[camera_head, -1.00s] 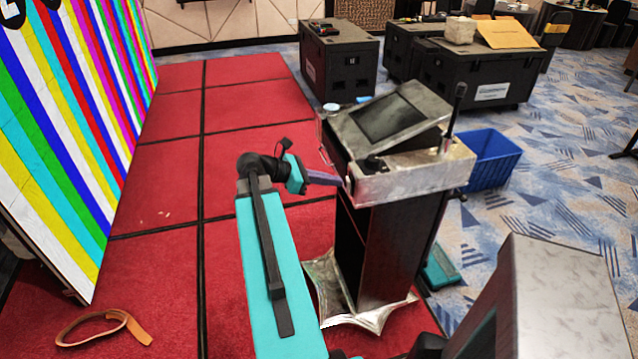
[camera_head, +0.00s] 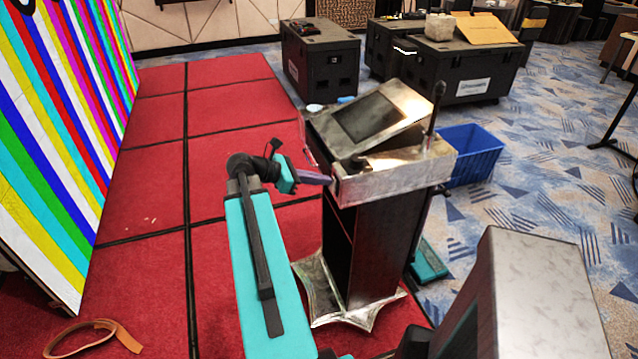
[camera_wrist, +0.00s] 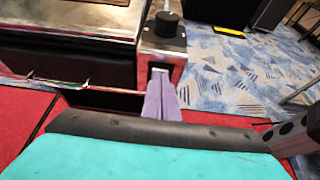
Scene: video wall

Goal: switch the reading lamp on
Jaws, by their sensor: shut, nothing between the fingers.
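A dark lectern (camera_head: 378,245) with a metal top stands right of the middle in the head view. A thin black stalk with a thicker head (camera_head: 435,108) rises from its right side; I cannot tell whether this is the reading lamp. A warm bright patch lies on the metal beside it, its source unclear. My gripper (camera_head: 329,180) is shut and empty, its purple fingers at the left end of the lectern's metal front. In the wrist view the fingertips (camera_wrist: 161,82) are at a small switch plate (camera_wrist: 159,70), touching or nearly so, and partly hide it. A black knob (camera_wrist: 166,24) sits above.
A tilted screen (camera_head: 371,118) is set in the lectern top. A blue bin (camera_head: 472,157) stands behind right, with black cases (camera_head: 320,65) farther back. A striped video wall (camera_head: 45,140) is at left. An orange strap (camera_head: 85,333) lies on the red floor.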

